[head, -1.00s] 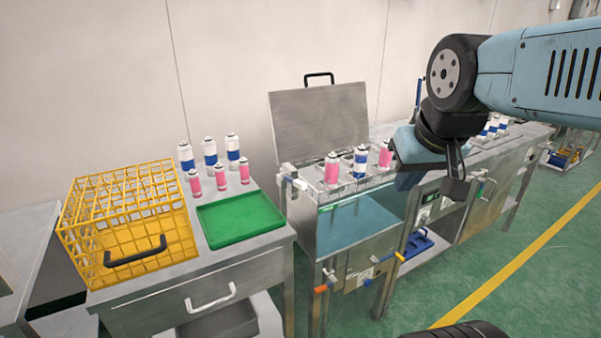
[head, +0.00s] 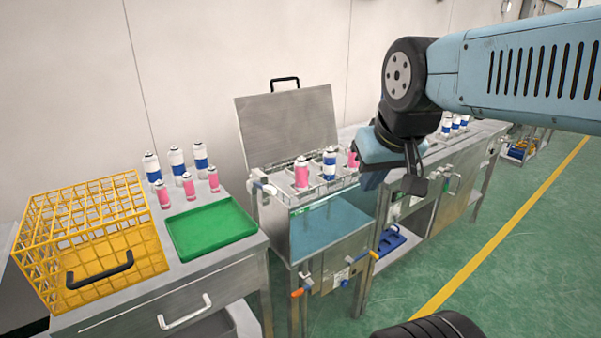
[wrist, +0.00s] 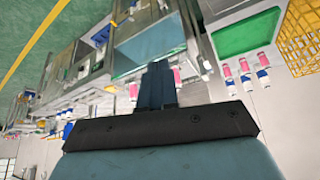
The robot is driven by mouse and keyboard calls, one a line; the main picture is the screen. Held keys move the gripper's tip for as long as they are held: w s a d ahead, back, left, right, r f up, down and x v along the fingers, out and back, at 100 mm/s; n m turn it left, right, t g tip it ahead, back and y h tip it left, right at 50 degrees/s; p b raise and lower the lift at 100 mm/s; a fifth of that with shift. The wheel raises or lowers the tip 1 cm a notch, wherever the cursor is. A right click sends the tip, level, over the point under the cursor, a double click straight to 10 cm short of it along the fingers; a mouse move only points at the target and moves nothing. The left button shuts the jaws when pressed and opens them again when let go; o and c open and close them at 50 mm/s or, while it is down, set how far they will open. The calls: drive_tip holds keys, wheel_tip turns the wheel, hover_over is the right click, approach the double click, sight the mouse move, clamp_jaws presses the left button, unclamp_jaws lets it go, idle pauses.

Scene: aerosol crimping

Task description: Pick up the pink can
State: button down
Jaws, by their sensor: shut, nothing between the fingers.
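Several pink cans with white tops are in view. Three stand on the left table, a left one (head: 164,195), a middle one (head: 189,187) and a right one (head: 213,180). Two more stand in the rack of the metal bath, a left one (head: 301,173) and a right one (head: 352,159) partly hidden by my gripper. A blue-and-white can (head: 330,164) stands between them. In the wrist view, the bath's pink cans (wrist: 177,75) (wrist: 133,91) show on either side of my gripper (wrist: 158,69). Its fingers are together and empty, apart from any can.
Blue-and-white cans (head: 177,162) stand behind the table's pink ones. A green tray (head: 210,228) and a yellow wire basket (head: 92,225) are on the same table. The bath's raised lid (head: 287,128) stands behind its rack. More cans (head: 456,125) stand on the right bench.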

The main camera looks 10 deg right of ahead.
drive_tip(key=c, duration=1.8)
unclamp_jaws()
drive_tip(key=shift+o, duration=0.8)
drive_tip(key=shift+w+a, duration=0.1)
drive_tip(key=shift+w, duration=0.15)
drive_tip(key=o, duration=1.2)
drive_tip(key=w+a+f+t, duration=0.2)
drive_tip(key=w, duration=0.7)
drive_tip(key=w+a+f+t+y, duration=0.1)
drive_tip(key=w+a+f+t, duration=0.1)
drive_tip(key=w, duration=0.7)
drive_tip(key=shift+w+a+f, duration=0.3)
drive_tip(key=shift+a+f, duration=0.25)
drive_tip(key=shift+f, duration=0.2)
drive_tip(key=m+t+h, duration=0.2)
drive_tip(key=t+h, duration=0.2)
approach(304, 170)
drive_tip(key=x, duration=0.8)
drive_tip(key=shift+w+f, duration=0.1)
drive_tip(key=shift+w, duration=0.25)
drive_tip(key=shift+a+f+x, duration=0.1)
drive_tip(key=shift+a+x, duration=0.05)
drive_tip(key=shift+x, duration=1.2)
drive_tip(key=shift+a+f+x, duration=0.1)
drive_tip(key=shift+a+x, duration=0.1)
drive_tip(key=shift+x, duration=1.15)
